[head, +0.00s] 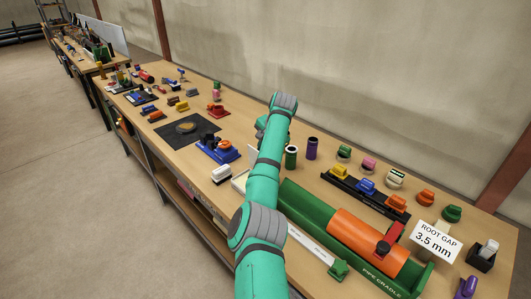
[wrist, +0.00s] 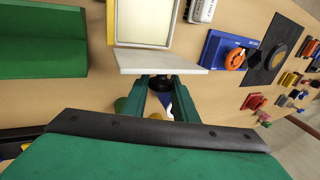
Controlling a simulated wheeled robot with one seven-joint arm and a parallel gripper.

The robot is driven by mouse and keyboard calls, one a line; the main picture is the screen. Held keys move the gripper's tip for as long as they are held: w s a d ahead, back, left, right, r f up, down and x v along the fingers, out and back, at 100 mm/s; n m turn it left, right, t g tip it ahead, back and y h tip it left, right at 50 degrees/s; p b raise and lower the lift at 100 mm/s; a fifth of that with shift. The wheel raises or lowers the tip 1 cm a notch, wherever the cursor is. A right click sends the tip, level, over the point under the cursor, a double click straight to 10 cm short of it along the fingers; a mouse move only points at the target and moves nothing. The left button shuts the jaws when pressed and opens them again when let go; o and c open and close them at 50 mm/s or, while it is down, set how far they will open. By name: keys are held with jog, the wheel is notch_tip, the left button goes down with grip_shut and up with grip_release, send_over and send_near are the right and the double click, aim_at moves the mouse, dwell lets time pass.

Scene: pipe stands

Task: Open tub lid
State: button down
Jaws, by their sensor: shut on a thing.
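The tub (wrist: 118,22) is a shallow, pale box with a white inside, at the top of the wrist view. Its edge shows beside my arm in the head view (head: 239,183). The white lid (wrist: 160,61) stands raised at the tub's near edge, its face turned steeply to the tub; part of it shows in the head view (head: 252,154). My gripper (wrist: 160,86) has its green fingers shut on a dark knob at the lid's outer side. My arm hides most of the gripper and much of the tub in the head view.
A white block (head: 221,174) and a blue fixture with an orange ring (head: 219,150) stand left of the tub. A green pipe cradle (head: 308,210) with an orange pipe (head: 365,240) lies to the right. Green (head: 291,157) and purple (head: 311,148) cylinders stand behind.

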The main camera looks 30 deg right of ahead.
jog(key=shift+d, duration=0.15)
jog(key=c, duration=1.5)
grip_release()
jog(key=shift+o, duration=0.2)
jog(key=v, duration=1)
jog(key=shift+r, duration=0.35)
jog(key=shift+s, duration=0.15)
